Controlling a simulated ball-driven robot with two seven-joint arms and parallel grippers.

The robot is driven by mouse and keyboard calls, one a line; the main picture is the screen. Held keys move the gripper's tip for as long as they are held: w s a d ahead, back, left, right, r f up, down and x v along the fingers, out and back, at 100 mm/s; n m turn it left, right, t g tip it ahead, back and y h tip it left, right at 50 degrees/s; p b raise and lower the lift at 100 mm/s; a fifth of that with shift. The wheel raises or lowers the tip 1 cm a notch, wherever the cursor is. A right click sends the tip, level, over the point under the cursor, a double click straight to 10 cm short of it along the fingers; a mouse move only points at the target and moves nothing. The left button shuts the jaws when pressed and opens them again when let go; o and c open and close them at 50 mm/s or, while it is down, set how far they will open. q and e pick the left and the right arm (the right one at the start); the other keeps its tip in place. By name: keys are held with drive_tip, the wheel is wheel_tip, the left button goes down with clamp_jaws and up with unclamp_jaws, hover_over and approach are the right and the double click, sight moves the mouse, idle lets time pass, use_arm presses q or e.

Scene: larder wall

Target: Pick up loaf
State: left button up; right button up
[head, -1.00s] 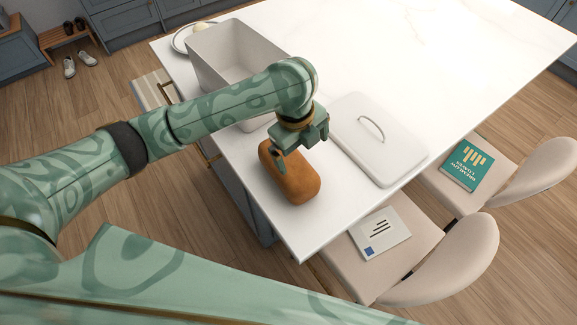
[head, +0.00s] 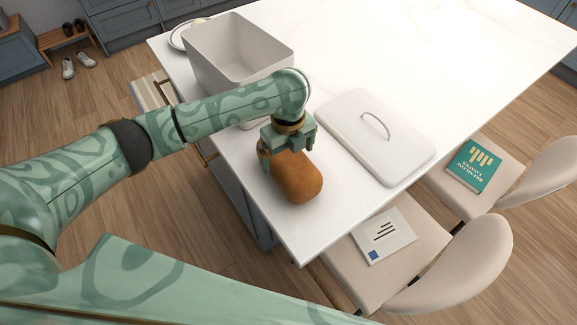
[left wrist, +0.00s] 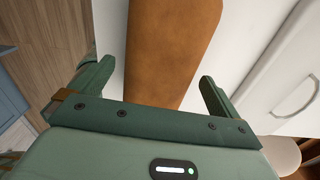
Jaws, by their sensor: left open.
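A brown loaf (head: 297,182) lies on the white counter near its front corner. My left gripper (head: 286,160) is at the loaf's far end in the head view, with part of the loaf hidden behind it. In the left wrist view the loaf (left wrist: 170,50) runs up between the two open fingers of the gripper (left wrist: 155,80). My right gripper is not in view.
An open, pale bin (head: 238,50) stands on the counter behind my left arm. Its lid (head: 370,140) with a handle lies right of the loaf. Chairs holding a white book (head: 383,236) and a teal book (head: 474,166) stand beside the counter.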

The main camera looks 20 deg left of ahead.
use_arm(q)
wheel_tip(320, 180, down, 5)
drive_tip(key=shift+r+b, duration=0.1)
drive_tip(key=shift+b, duration=0.95)
drive_tip(key=shift+r, duration=0.1)
drive_tip(key=shift+c, duration=0.3)
drive_tip(key=c, duration=1)
drive_tip(key=shift+r, duration=0.1)
drive_tip(key=shift+c, duration=0.2)
